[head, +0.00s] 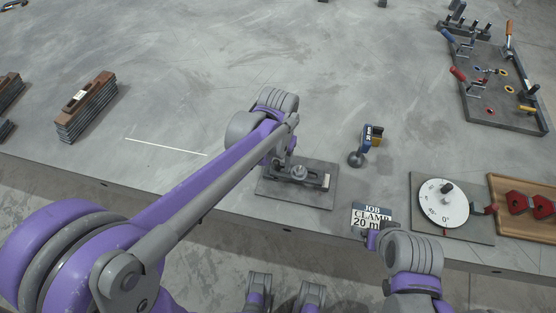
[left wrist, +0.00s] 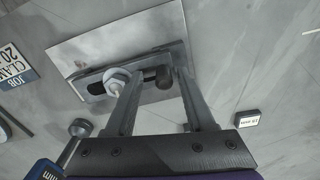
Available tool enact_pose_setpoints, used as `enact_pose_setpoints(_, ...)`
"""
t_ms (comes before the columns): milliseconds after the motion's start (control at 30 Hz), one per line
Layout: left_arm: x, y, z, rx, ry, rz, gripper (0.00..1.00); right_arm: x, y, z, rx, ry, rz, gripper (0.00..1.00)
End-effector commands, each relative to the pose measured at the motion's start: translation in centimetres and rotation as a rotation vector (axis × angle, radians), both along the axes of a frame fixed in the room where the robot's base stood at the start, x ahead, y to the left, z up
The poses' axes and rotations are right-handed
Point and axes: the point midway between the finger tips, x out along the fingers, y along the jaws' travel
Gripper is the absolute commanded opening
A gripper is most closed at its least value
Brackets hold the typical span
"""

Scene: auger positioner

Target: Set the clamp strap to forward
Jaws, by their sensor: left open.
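The clamp strap (head: 318,180) is a dark slotted bar on a grey base plate (head: 300,198), with a pale hex nut and washer (head: 299,172) on it. In the left wrist view the strap (left wrist: 97,88) lies across the plate (left wrist: 95,50), with the nut (left wrist: 117,79) left of a dark knob (left wrist: 160,78). My left gripper (head: 283,161) is mostly hidden by its own arm in the head view. In the left wrist view it (left wrist: 158,76) is open, its fingers on either side of the knob; contact is unclear. My right gripper (head: 374,240) is beside the job card, jaws unclear.
The job card (head: 372,217) reads "JOB CLAMP 20 m", partly covered. A white dial (head: 442,204), a wooden tray (head: 496,190) and a tool rack (head: 475,104) are at right. Brown-topped stacked blocks (head: 87,108) are at left; the table's middle is clear.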

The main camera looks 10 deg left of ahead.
Motion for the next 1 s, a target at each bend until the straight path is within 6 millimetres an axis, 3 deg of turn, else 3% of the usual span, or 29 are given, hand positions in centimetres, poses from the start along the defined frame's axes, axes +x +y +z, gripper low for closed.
enact_pose_setpoints(167,0.0,0.0,0.9,0.001,0.000,0.000,0.55,0.0,0.0,0.1,0.000,0.000,0.000,0.92)
enact_pose_setpoints(633,0.0,0.0,9.4,0.000,0.000,0.000,0.55,0.2,0.0,1.1,0.000,-0.004,0.000,0.92)
enact_pose_setpoints(800,0.0,0.0,10.7,-0.001,0.000,0.000,0.55,0.2,0.0,1.2,0.000,-0.004,0.000,0.92)
enact_pose_setpoints(1000,0.0,0.0,10.8,-0.001,0.000,-0.001,0.55,0.2,0.0,1.2,0.000,-0.004,0.000,0.92)
